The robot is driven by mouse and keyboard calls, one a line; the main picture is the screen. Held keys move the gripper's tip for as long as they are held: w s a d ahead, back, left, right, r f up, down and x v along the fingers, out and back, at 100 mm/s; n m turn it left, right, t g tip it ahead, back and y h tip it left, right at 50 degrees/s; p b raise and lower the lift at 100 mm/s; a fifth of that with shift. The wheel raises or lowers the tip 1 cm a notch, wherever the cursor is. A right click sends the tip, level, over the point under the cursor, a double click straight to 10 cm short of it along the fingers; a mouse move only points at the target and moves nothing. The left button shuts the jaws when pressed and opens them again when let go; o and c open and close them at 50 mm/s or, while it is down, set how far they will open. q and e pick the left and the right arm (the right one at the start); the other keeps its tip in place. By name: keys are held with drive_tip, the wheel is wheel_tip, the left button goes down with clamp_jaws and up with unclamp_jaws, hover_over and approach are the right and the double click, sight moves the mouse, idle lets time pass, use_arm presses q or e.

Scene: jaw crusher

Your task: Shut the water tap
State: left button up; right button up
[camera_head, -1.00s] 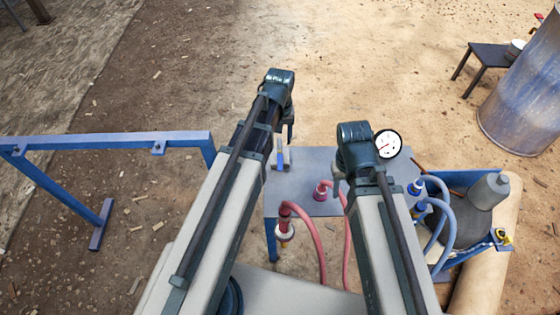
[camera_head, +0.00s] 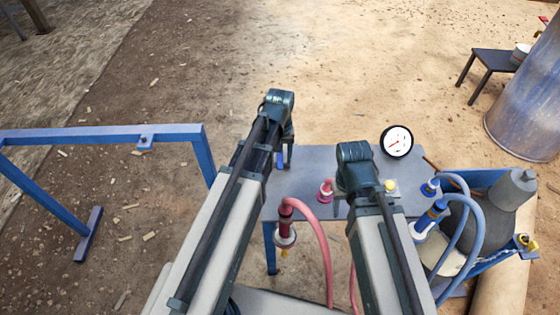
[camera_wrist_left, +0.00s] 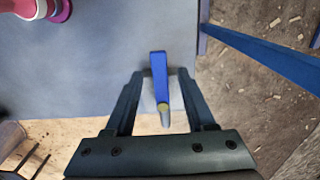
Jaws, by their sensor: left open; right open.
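The water tap shows as a blue lever (camera_wrist_left: 159,85) with a brass-coloured round part at its near end, on the grey table, in the left wrist view. In the head view only a bit of the blue lever (camera_head: 280,158) shows beside my left gripper (camera_head: 287,150), which hides the rest. In the left wrist view my left gripper (camera_wrist_left: 161,74) is open, with one finger on each side of the lever and a gap on both sides. My right gripper (camera_head: 342,192) is over the table's middle, and its fingers are mostly hidden behind its wrist.
The grey table (camera_head: 312,165) carries a pressure gauge (camera_head: 397,141), a pink hose fitting (camera_head: 326,190) and a red hose (camera_head: 320,232). Blue hoses (camera_head: 471,220) stand at the right. A blue frame (camera_head: 100,134) stands at the left, with open ground behind.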

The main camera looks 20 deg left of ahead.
use_arm(q)
clamp_jaws()
idle(1.4)
